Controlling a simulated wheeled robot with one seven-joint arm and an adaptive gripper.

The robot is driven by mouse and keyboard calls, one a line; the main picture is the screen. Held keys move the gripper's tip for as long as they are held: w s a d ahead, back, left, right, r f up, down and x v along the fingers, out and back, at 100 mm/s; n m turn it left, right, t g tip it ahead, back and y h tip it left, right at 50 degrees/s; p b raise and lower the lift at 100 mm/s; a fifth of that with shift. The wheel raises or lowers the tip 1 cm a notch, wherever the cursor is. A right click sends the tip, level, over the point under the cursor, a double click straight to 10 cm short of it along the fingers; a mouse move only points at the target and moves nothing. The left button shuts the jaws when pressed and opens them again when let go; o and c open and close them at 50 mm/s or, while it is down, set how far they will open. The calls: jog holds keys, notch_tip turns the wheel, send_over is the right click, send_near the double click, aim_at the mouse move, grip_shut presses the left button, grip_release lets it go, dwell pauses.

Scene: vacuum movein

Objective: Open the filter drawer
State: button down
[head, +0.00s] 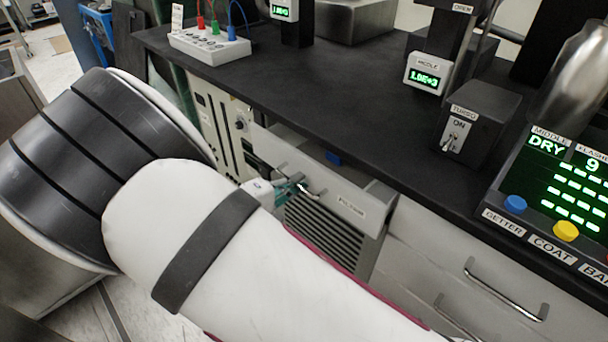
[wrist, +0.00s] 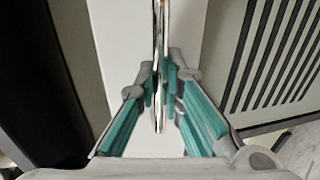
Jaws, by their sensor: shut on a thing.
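The filter drawer (head: 351,206) is a light grey front with a small label, under the black countertop. The pale drawer front (wrist: 120,50) lies behind. My arm covers part of the drawer front's lower left in the head view.
A slatted grille (head: 325,235) lies below the drawer. The countertop (head: 370,135) above carries a TURBO switch box (head: 478,118), a MIDDLE gauge (head: 428,75), and a keypad panel (head: 560,185). Drawers with a metal handle (head: 505,295) are at lower right.

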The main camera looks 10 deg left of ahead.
jog(key=f+v, duration=0.2)
jog(key=v, duration=0.9)
jog(key=s+f+v, duration=0.1)
jog(key=f+v, duration=0.1)
jog(key=v, duration=0.8)
jog(key=shift+s+a+f, duration=0.25)
jog(key=shift+a+f, duration=0.05)
jog(key=shift+a, duration=0.2)
jog(key=c, duration=2)
grip_release()
jog(key=shift+o, duration=0.2)
jog(key=v, duration=0.7)
jog(key=shift+s, duration=0.15)
jog(key=shift+a, duration=0.2)
